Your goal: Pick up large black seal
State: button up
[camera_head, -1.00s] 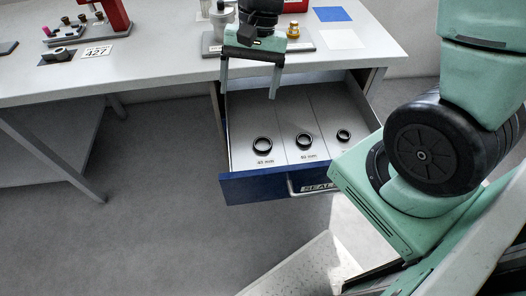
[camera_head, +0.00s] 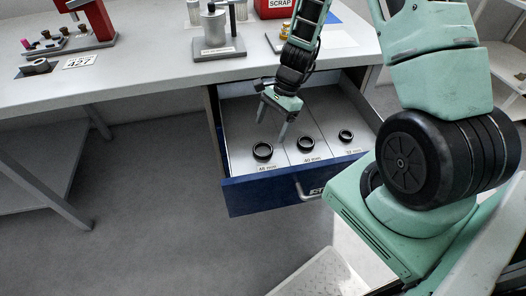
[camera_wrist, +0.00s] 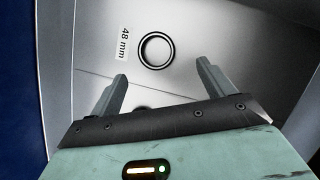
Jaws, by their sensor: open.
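The large black seal (camera_head: 262,151) lies flat in the left compartment of the open drawer, by the 48 mm label. In the wrist view the large black seal (camera_wrist: 156,50) lies beyond the fingertips, roughly midway between them. My gripper (camera_head: 272,131) is open and empty, above the drawer and close to the seal. Its two fingers also show in the wrist view (camera_wrist: 162,77). A 40 mm seal (camera_head: 305,143) lies in the middle compartment and a smaller seal (camera_head: 346,135) in the right one. In the wrist view, part of another ring is hidden behind my gripper.
The blue-fronted drawer (camera_head: 270,196) has low dividers between compartments. The grey workbench (camera_head: 150,72) stands above and behind it. A press-like fixture (camera_head: 216,35), a red scrap bin (camera_head: 274,8) and a red tool (camera_head: 97,18) stand on the bench. Open floor lies to the left.

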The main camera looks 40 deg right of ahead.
aim_at(265, 148)
jog(key=shift+s+x, duration=0.15)
jog(key=shift+x, duration=1.45)
jog(key=shift+s+x, duration=0.15)
jog(key=shift+x, duration=1.45)
jog(key=shift+d, duration=0.1)
jog(key=c, duration=1.1)
